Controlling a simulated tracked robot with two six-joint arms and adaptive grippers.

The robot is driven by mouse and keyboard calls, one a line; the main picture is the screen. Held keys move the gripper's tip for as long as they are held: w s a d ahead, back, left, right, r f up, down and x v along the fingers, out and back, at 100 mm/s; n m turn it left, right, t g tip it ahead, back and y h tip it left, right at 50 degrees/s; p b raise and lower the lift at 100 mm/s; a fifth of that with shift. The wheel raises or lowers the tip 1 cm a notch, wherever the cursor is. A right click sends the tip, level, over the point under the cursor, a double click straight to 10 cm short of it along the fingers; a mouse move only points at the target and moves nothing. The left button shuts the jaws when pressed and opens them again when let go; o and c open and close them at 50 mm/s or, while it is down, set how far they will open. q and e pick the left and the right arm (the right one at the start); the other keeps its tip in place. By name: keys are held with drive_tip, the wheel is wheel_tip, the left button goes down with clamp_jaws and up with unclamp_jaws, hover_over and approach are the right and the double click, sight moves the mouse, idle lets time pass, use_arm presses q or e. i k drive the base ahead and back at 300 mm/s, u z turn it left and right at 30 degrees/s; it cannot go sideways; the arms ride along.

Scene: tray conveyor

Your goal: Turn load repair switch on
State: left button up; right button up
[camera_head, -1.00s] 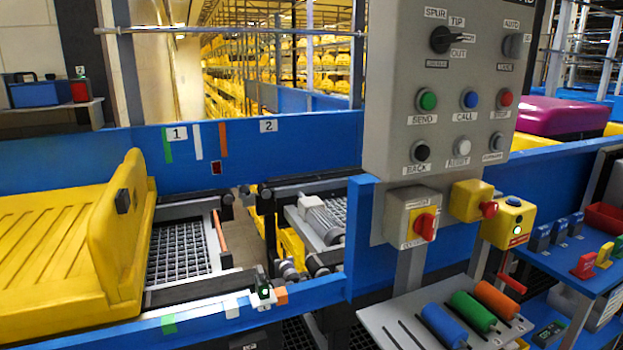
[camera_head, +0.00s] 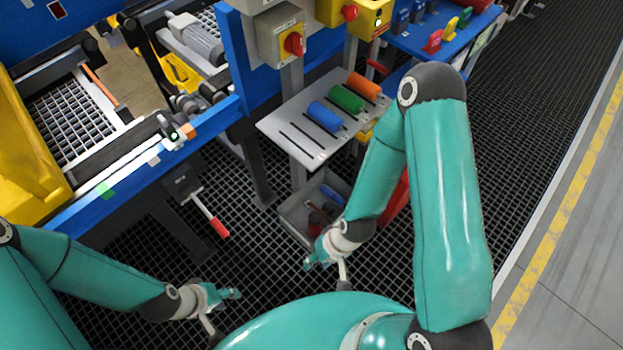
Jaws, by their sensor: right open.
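No label reading load repair is legible. A red rotary switch (camera_head: 293,43) sits on a yellow plate on the grey box (camera_head: 268,40) at the top centre. A red-handled lever (camera_head: 211,216) hangs from a dark box (camera_head: 184,184) below the conveyor's front rail, pointing down and right. My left gripper (camera_head: 234,294) is low at the bottom centre-left, below the lever and apart from it; its finger opening is too small to tell. My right gripper (camera_head: 307,264) is open and empty near the grey bin, well below the rotary switch.
A grey shelf (camera_head: 285,133) holds blue, green and orange cylinders. A grey bin (camera_head: 294,212) stands below it. The blue conveyor rail (camera_head: 223,113) crosses the left side, with a yellow tray (camera_head: 22,150). Open grating (camera_head: 535,85) lies at right.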

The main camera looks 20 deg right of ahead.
sight(293, 44)
drive_tip(key=z, duration=0.35)
drive_tip(key=k, duration=1.85)
drive_tip(key=u, duration=0.4)
drive_tip(key=i, duration=1)
drive_tip(key=z, duration=0.05)
